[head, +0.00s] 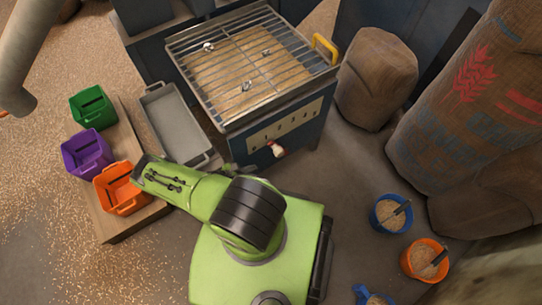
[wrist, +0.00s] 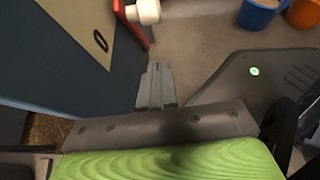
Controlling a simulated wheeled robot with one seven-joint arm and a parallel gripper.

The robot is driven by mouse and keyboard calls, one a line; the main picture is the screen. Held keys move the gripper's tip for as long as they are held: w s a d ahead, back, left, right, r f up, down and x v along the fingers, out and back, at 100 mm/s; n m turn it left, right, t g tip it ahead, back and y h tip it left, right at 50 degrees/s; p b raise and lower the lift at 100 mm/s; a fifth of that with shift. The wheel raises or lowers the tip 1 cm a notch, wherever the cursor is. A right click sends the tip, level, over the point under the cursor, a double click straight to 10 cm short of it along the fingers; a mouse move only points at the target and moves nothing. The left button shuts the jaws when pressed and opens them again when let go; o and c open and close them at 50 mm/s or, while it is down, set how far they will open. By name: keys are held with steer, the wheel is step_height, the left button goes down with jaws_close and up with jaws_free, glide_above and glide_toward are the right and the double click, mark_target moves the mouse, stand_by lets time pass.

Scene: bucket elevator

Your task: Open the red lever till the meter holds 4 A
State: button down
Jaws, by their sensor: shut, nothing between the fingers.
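The red lever (head: 271,147) with a white knob (head: 279,153) is on the front of the blue cabinet, below a pale marked panel (head: 285,124). In the wrist view the red lever (wrist: 131,22) and its white knob (wrist: 148,11) show at the top. My gripper (wrist: 156,68) is shut and empty, beside the cabinet's blue side. Its tips are apart from the knob, which lies beyond them. I cannot make out a meter reading in either view.
A barred grate (head: 245,65) with grain tops the cabinet. A grey tray (head: 174,122) stands to its left, beyond it green (head: 93,107), purple (head: 86,153) and orange (head: 121,188) bins. Sacks (head: 376,80) and grain buckets (head: 391,213) stand right. Floor between cabinet and buckets is clear.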

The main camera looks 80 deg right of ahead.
mark_target(283, 153)
steer(key=s+d+f+b, duration=0.1)
steer(key=s+d, duration=0.4)
steer(key=d, duration=0.2)
steer(key=shift+s+f, duration=0.3)
steer(key=shift+f, duration=0.05)
